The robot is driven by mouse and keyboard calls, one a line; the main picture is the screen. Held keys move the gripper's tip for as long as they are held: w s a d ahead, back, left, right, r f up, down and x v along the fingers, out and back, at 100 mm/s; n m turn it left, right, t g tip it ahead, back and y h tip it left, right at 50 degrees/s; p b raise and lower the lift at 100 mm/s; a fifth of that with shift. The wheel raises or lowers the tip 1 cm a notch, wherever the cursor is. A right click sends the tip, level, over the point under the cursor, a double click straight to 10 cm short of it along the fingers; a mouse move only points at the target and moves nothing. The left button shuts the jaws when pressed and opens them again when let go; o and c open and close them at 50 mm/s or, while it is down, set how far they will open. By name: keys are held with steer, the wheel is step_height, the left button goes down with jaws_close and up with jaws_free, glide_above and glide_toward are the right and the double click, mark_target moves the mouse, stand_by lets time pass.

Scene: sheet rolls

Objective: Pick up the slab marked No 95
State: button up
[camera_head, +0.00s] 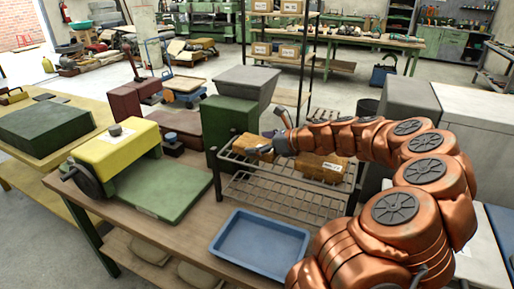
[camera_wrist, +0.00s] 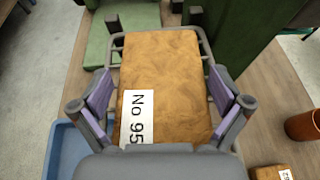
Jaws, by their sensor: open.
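The slab marked No 95 (camera_wrist: 165,62) is a brown, mottled block with a white label, lying on the wire rack in the wrist view. My gripper (camera_wrist: 160,98) is open, with one finger on each side of the slab and a gap showing at both sides. The palm hides the slab's near end and part of the label. In the head view my gripper (camera_head: 277,143) is over the rack's back left, beside a brown slab (camera_head: 250,147) that it partly covers. A second labelled slab (camera_head: 322,167) lies to the right; its number is unreadable there.
The wire rack (camera_head: 280,205) stands on the wooden table (camera_head: 185,240). A blue tray (camera_head: 258,245) lies in front. A green stand with a grey hopper (camera_head: 245,88) rises close behind left. A yellow-and-green machine (camera_head: 118,148) is further left. A grey cabinet (camera_head: 410,98) is at right.

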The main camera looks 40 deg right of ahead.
steer(key=c, duration=1.3)
steer(key=shift+o, duration=0.2)
